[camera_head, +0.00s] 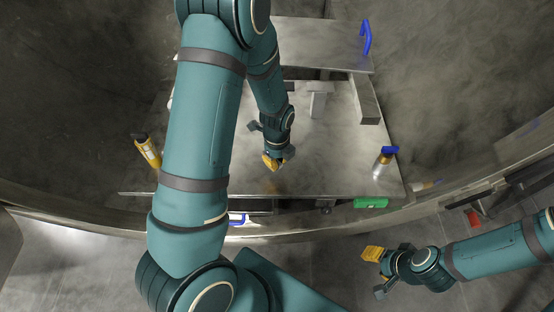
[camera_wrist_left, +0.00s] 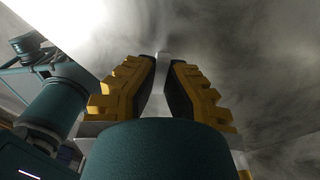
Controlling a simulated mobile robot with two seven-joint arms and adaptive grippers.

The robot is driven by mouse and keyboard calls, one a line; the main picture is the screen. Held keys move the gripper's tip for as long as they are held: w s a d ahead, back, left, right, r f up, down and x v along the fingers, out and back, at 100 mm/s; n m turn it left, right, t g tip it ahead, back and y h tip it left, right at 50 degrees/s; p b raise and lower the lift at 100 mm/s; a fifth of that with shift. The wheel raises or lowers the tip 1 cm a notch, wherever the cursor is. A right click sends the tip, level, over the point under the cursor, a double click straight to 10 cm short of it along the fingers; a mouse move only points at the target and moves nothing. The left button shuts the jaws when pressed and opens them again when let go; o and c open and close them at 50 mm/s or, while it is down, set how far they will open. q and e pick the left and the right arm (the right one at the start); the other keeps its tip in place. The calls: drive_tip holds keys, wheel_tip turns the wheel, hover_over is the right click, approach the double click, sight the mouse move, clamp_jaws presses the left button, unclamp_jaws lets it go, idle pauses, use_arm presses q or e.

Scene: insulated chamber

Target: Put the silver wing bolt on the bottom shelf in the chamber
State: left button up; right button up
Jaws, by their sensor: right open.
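My left gripper (camera_head: 276,163) hangs over the front middle of the metal table in the chamber. In the left wrist view its two yellow fingers with dark pads (camera_wrist_left: 162,88) stand a narrow gap apart. A pale silver-grey shape (camera_wrist_left: 163,58) shows between the fingertips; I cannot tell whether it is the wing bolt held there or something behind. I cannot make out the wing bolt for certain elsewhere. My right gripper (camera_head: 375,270) is open and empty, outside the chamber at the lower right. The bottom shelf is not clearly identifiable from above.
The metal table (camera_head: 345,165) has bare room right of my left gripper. A bottle with a blue top (camera_head: 383,163) stands at its right and a yellow bottle (camera_head: 148,152) at its left. A raised plate with a blue handle (camera_head: 366,38) is behind. A green item (camera_head: 370,203) lies at the front edge.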

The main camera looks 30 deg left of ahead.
use_arm(q)
drive_tip(key=o, duration=0.5)
drive_tip(key=shift+c, duration=0.2)
drive_tip(key=shift+r, duration=0.1)
wheel_tip(320, 180, up, 12)
